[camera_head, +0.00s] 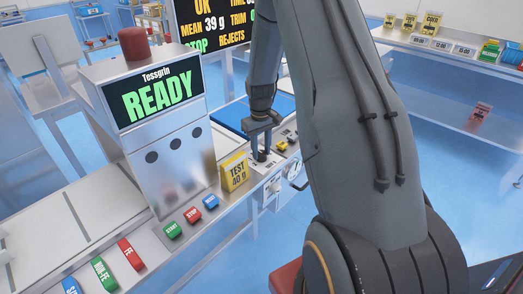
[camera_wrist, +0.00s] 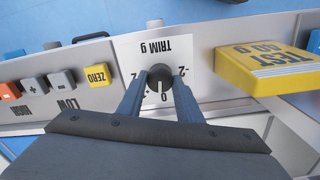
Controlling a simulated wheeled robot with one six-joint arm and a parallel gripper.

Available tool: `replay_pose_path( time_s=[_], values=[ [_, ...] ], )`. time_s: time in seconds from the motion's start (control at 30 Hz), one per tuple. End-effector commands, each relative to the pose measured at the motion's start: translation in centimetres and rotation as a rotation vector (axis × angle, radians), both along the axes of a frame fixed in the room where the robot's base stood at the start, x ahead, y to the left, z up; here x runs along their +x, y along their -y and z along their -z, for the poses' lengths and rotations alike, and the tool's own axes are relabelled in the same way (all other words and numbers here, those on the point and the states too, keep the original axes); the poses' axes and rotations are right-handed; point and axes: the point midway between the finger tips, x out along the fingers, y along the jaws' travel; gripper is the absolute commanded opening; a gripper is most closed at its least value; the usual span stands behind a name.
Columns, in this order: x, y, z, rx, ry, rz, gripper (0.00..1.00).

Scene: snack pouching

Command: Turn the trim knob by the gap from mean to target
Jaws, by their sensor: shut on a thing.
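The trim knob (camera_wrist: 160,74) is a small dark dial on a white plate marked "TRIM g", seen upside down in the wrist view. Its white pointer line appears to point at 0, with 2 and -2 to either side. My gripper (camera_wrist: 160,82) is shut on the knob, one finger on each side. The dark display (camera_head: 212,24) reads "OK", "MEAN 39 g", "TRIM" and "STOP REJECTS". My arm covers its right part, and no target value is readable.
A yellow "TEST 40 g" block (camera_wrist: 268,62) stands beside the trim plate. A yellow ZERO button (camera_wrist: 97,74) and grey plus and minus buttons lie on its other side. The "READY" machine (camera_head: 155,120) stands left, with green START and red STOP buttons (camera_head: 193,214) before it.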

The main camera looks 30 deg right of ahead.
Motion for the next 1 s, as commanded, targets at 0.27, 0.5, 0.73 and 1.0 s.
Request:
replay_pose_path(
  time_s=[0.27, 0.5, 0.73, 1.0],
  values=[
    [0.08, 0.04, 0.0, 0.0, 0.001, 0.227, 0.1],
    [0.07, 0.04, -0.01, 0.0, 0.0, 0.42, 0.1],
    [0.09, 0.04, -0.05, 0.0, 0.001, 0.554, 0.1],
    [0.12, 0.04, -0.1, 0.0, 0.002, 0.631, 0.1]
  ],
)
